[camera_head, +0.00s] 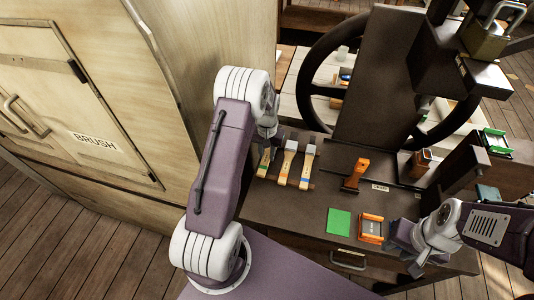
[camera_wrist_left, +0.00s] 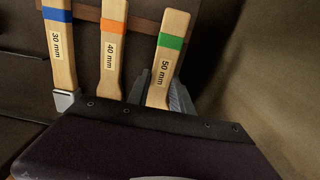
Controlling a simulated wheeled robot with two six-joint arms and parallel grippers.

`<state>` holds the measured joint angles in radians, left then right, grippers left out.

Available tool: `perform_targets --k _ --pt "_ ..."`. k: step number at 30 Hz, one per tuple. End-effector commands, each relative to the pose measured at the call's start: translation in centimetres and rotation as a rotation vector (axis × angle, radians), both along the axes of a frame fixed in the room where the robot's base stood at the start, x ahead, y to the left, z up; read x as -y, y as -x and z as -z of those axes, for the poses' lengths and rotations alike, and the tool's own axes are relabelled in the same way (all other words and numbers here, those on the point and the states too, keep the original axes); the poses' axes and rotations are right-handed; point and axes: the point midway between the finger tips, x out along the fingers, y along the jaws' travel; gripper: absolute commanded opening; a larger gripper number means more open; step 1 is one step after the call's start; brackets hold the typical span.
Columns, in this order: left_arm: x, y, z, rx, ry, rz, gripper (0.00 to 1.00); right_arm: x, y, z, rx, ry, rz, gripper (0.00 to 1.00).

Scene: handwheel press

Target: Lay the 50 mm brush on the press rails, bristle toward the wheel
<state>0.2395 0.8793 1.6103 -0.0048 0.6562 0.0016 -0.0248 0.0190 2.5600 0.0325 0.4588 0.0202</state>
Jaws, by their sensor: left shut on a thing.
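The 50 mm brush (camera_wrist_left: 168,55), with a wooden handle and green band, is at the left end of the brush row; it also shows in the head view (camera_head: 264,163). My left gripper (camera_head: 268,135) is shut on it, with its fingers on both sides of the handle in the left wrist view (camera_wrist_left: 160,92). The brush's bristle end is hidden. I cannot make out the rails clearly. My right gripper (camera_head: 405,250) is at the bench's front right; its jaws are unclear.
The 40 mm brush (camera_wrist_left: 112,45) and 30 mm brush (camera_wrist_left: 61,45) stand beside the held one. An orange tool (camera_head: 356,172), a green square (camera_head: 339,222) and an orange-framed box (camera_head: 371,228) lie on the dark bench (camera_head: 300,212). A wooden cabinet (camera_head: 95,100) is close on the left.

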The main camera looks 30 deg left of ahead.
Motion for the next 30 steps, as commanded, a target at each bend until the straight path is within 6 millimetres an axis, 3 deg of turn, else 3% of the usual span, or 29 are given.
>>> perform_targets --k 30 --pt "0.0 0.0 1.9 0.001 0.000 0.000 0.00 0.0 0.0 1.2 0.000 0.000 0.000 0.34"
